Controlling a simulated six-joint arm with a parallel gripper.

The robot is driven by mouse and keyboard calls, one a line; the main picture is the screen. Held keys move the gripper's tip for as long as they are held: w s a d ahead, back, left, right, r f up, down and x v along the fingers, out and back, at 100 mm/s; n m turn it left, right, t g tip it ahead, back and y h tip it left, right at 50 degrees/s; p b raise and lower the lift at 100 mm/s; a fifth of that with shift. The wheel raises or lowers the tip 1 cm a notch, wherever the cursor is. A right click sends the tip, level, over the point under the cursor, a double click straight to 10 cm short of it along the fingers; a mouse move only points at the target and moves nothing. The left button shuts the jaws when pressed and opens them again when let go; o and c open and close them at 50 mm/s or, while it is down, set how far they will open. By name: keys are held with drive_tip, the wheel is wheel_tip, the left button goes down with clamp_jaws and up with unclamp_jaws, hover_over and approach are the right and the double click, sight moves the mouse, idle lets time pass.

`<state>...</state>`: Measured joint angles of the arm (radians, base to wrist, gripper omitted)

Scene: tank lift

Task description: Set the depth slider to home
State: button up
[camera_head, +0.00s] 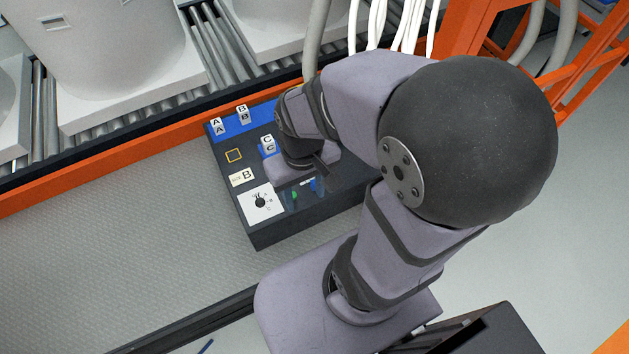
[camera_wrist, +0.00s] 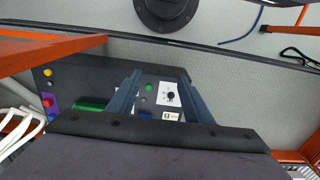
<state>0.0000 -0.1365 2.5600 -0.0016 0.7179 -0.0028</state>
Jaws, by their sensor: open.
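The dark control panel (camera_head: 262,226) sits below my arm, tilted in the head view. My gripper (camera_wrist: 159,74) is open over the panel in the wrist view, its two fingers spread and nothing between them. In the head view my wrist covers the panel's right part and the fingertips are hard to make out. A green strip (camera_wrist: 90,104) shows left of the fingers in the wrist view, partly cut off by my gripper body. I cannot tell whether it belongs to the depth slider. No slider handle or home mark is clearly readable.
A white dial plate (camera_head: 262,204) with a black knob lies on the panel. Yellow (camera_wrist: 48,72) and red (camera_wrist: 47,101) buttons sit at the panel's left in the wrist view. A roller conveyor (camera_head: 212,40) runs behind.

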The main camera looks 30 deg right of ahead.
drive_tip(key=shift+c, duration=0.3)
drive_tip(key=c, duration=0.3)
drive_tip(key=d+f+m+g+b, duration=0.1)
drive_tip(key=d+f+g+b, duration=0.1)
drive_tip(key=f+b, duration=0.5)
drive_tip(key=d+f+m+g+b, duration=0.1)
drive_tip(key=d+f+b, duration=0.2)
drive_tip(key=f, duration=0.7)
drive_tip(key=w+d+t, duration=0.1)
drive_tip(key=w, duration=0.4)
drive_tip(key=w+d+f+n+t, duration=0.1)
drive_tip(key=w+d, duration=0.1)
drive_tip(key=w, duration=0.3)
drive_tip(key=w+d+f+t, duration=0.1)
drive_tip(key=w+d, duration=0.1)
drive_tip(key=w, duration=0.3)
drive_tip(key=shift+w, duration=0.25)
drive_tip(key=shift+n, duration=0.4)
drive_tip(key=shift+f, duration=3.65)
